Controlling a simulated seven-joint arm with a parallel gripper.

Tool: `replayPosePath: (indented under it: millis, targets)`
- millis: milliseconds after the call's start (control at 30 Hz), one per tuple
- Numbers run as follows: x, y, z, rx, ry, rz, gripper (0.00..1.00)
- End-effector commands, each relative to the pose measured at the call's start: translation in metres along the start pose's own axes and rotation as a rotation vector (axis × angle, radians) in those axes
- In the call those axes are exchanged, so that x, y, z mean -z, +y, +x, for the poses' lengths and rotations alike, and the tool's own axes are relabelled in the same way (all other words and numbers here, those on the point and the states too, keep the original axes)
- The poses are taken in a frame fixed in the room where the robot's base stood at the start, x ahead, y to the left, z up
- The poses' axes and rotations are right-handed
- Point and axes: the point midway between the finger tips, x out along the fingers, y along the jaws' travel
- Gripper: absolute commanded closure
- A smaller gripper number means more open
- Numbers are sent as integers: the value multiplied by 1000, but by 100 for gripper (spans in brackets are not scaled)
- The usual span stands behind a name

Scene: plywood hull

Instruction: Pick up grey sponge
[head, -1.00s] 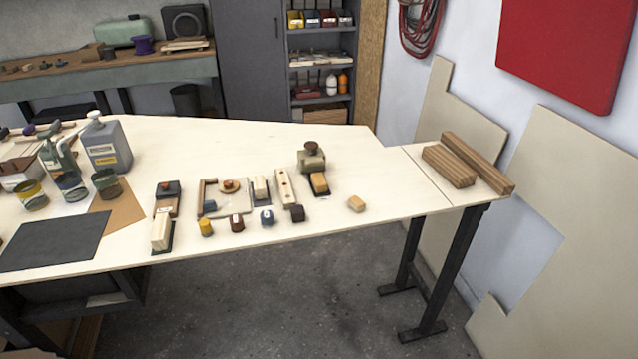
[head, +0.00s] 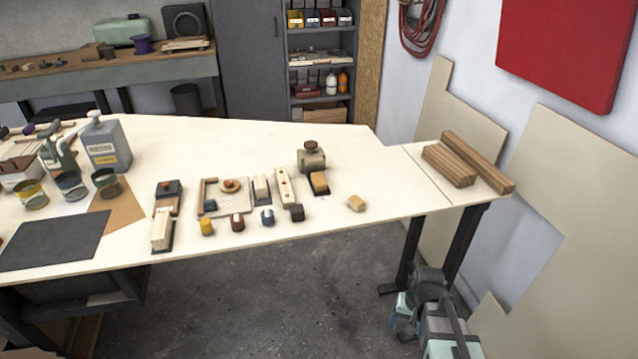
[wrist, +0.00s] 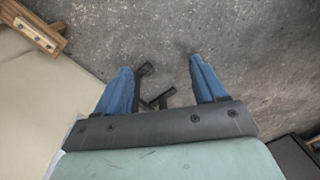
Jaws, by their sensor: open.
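I cannot make out a grey sponge for certain. A small dark grey-blue block (head: 210,205) sits at the left of a shallow wooden tray on the plywood table (head: 330,215) in the head view; I cannot tell whether it is a sponge. My gripper (wrist: 160,78) is open and empty in the wrist view, its two blue fingers apart above the concrete floor. In the head view my arm shows at the lower right, below and beyond the table's front edge, with the gripper small and partly unclear. No sponge shows in the wrist view.
Several small blocks and pots stand mid-table, with a tan block (head: 356,203) at their right. A grey jerrycan (head: 108,147) and cans stand at the left. Wooden battens (head: 450,166) lie at the right end. The table's back middle is clear.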

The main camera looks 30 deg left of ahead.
Motion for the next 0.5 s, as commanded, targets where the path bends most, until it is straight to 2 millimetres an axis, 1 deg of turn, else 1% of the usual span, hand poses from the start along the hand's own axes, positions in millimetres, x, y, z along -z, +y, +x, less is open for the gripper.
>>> replayPosePath:
  millis: [33, 200, 367, 500]
  targets:
    - [9, -13, -14, 6, 23, -15, 30]
    - [30, -54, -58, 30, 89, -59, 30]
    - [44, -94, -102, 57, 149, -101, 30]
    - [52, -130, -141, 84, 201, -137, 30]
